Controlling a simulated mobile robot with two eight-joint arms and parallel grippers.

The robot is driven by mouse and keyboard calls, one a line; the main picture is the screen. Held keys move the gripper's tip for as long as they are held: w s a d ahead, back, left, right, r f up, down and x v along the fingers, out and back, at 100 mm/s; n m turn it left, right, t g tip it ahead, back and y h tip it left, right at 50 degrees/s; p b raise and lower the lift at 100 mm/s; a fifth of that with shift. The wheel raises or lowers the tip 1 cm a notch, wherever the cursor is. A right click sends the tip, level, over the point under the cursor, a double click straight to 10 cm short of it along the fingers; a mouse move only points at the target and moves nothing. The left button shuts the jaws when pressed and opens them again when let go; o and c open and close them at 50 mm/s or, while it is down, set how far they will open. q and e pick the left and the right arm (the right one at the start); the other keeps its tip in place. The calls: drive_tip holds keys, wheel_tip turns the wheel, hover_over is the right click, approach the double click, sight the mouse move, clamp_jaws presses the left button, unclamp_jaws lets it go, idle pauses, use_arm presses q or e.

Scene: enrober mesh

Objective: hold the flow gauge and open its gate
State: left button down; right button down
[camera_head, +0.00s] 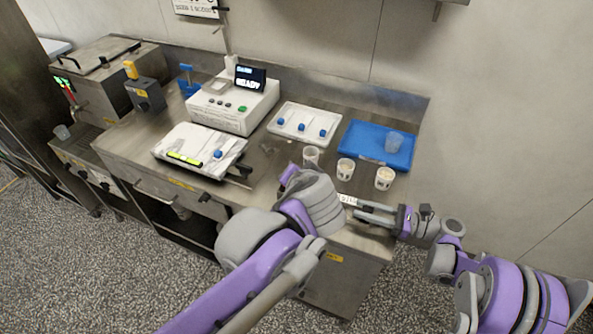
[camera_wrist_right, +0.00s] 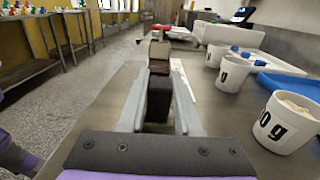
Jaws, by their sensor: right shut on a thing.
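My right gripper (camera_head: 366,210) is at the front right of the steel table. In the right wrist view its two grey fingers are closed on a dark block with a brownish top (camera_wrist_right: 159,62), which I take to be the flow gauge. In the head view the block is too small to make out, and I cannot tell how its gate stands. My left arm reaches up from the bottom middle over the table's front edge. Its wrist hides its fingertips, so I cannot see whether that gripper is open or shut.
White cups with labels (camera_head: 345,169) stand just behind the right gripper. A white machine with a READY display (camera_head: 237,104) stands further left. A white card lies beside the gripper.

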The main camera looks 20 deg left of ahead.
drive_tip(key=c, duration=0.5)
unclamp_jaws()
drive_tip(key=d, duration=1.2)
wheel_tip(320, 180, up, 6)
drive_tip(key=shift+p, duration=0.8)
